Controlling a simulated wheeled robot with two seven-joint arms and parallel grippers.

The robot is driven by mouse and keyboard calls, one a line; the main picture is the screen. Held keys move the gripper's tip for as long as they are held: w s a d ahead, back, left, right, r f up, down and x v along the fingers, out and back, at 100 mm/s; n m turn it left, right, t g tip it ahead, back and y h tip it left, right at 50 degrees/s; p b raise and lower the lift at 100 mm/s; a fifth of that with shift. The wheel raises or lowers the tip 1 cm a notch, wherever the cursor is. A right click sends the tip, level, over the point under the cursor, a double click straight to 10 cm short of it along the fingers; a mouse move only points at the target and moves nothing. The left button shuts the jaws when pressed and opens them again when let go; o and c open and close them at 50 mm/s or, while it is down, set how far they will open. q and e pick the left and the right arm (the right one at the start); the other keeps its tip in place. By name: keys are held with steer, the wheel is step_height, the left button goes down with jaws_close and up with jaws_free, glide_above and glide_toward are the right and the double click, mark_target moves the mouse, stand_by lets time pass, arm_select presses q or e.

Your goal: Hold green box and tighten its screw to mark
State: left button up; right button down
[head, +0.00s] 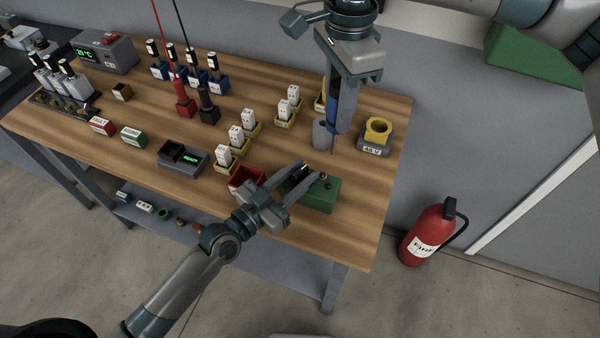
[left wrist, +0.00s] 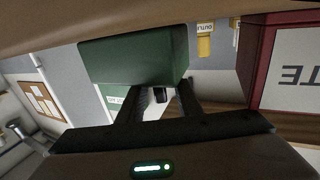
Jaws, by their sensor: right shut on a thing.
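The green box (head: 318,196) sits near the front right edge of the wooden table, with small dark round parts on its top. I cannot make out a mark. My left gripper (head: 309,171) is open at the box's upper left side; its fingers reach over part of the box. In the left wrist view, the box (left wrist: 130,58) lies just past the two spread fingers, with a gap between them. My right gripper (head: 338,118) is shut on a blue screwdriver (head: 332,112), held upright, its thin shaft pointing down above the table behind the box.
A red bin (head: 240,175) stands left of the box, partly behind my left gripper. A grey cylinder (head: 320,136) and a grey block with a yellow cup (head: 378,127) stand behind. Yellow trays with white outlets (head: 249,122) fill the middle. A fire extinguisher (head: 428,235) stands on the floor.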

arm_select(q)
steer(key=shift+r+p, duration=0.3)
steer(key=shift+p, duration=0.05)
stand_by(0.3)
jaws_close()
stand_by(0.4)
